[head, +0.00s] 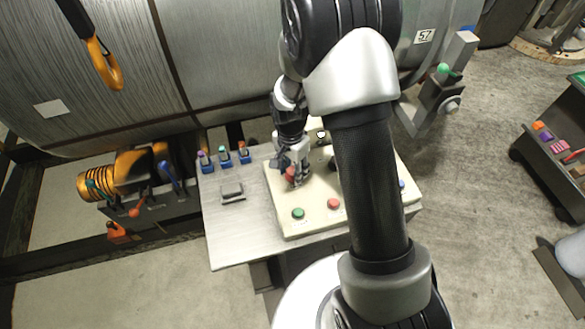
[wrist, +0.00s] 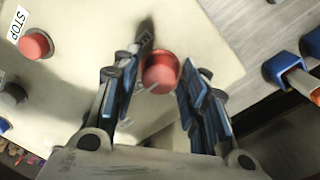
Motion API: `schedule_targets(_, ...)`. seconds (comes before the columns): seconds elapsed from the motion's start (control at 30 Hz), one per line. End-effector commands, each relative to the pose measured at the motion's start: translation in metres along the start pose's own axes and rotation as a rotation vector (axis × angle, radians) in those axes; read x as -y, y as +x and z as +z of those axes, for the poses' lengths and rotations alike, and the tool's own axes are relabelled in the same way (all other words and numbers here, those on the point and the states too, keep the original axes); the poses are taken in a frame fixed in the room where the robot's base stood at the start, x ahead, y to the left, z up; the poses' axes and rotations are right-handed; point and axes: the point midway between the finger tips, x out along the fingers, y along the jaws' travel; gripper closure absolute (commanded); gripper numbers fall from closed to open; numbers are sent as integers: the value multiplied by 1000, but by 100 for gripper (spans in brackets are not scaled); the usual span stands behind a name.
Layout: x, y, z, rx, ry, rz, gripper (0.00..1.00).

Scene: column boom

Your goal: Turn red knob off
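The red knob (head: 290,174) stands on the cream control panel (head: 270,203), partly covered by my gripper in the head view. In the wrist view the red knob (wrist: 160,72) is round and sits between my two fingers. My gripper (wrist: 165,68) is open, with a finger on each side of the knob. A gap shows at the left finger; the right finger is very near the knob, and contact cannot be told. In the head view my gripper (head: 291,165) points down at the panel. A pale line crosses the knob.
A red button (wrist: 36,45) beside a STOP label and a green button (head: 298,213) are on the same panel. A grey box (head: 232,191) and several blue-based switches (head: 225,159) are to its left.

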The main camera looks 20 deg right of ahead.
Motion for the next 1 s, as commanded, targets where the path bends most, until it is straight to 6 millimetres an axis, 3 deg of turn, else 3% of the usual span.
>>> schedule_targets(0.47, 0, 0, 0, 0, 0, 0, 94)
schedule_targets(0.77, 0, 0, 0, -2, -39, 0, 94)
schedule_targets(1.0, 0, 0, 0, -7, -177, 0, 94)
